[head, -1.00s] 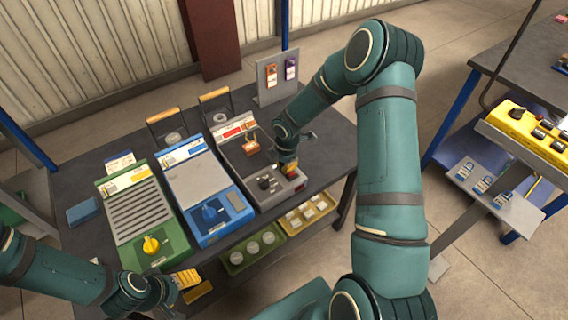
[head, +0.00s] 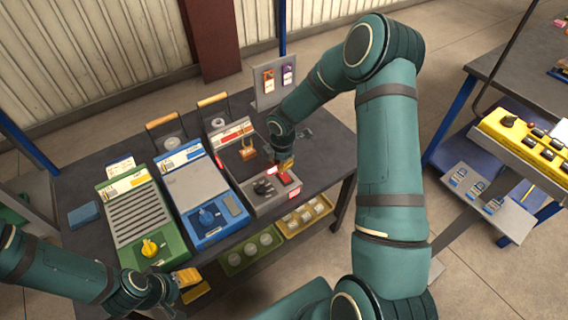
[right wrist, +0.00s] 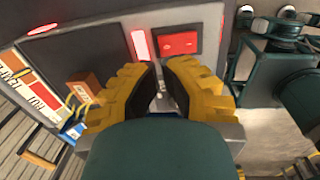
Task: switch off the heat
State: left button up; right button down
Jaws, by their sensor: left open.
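The red part also shows in the right wrist view (right wrist: 180,42), beside a glowing red-white bar (right wrist: 140,45). My right gripper (head: 285,165) is above the grey box near the red part; its yellow fingertips (right wrist: 165,66) are close together with a narrow gap.
An orange padlock-like block (head: 248,153) is on the grey box. Green (head: 236,266) and yellow (head: 289,236) trays with round pieces sit below the bench front. A tag stand (head: 270,92) is behind. A yellow control box (head: 530,145) is on the right.

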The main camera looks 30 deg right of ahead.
jog(key=r, duration=0.4)
jog(key=shift+s+d+p, duration=0.3)
notch_tip(320, 180, up, 6)
jog(key=p, duration=0.1)
send_over(277, 175)
jog(key=s+d, duration=0.1)
jog(key=s, duration=0.1)
pick_arm(q)
jog(key=shift+w+d+r, duration=0.1)
jog(key=shift+w+r, duration=0.1)
jog(key=shift+r, duration=0.4)
jog(key=shift+w+r, duration=0.15)
jog(key=shift+r, duration=0.4)
pick_arm(e)
jog(key=shift+r, duration=0.3)
pick_arm(q)
jog(key=shift+s+f, duration=0.1)
jog(key=shift+f, duration=0.05)
pick_arm(e)
jog(key=shift+s+a+f, duration=0.2)
jog(key=shift+a+f, duration=0.05)
jog(key=shift+a, duration=0.2)
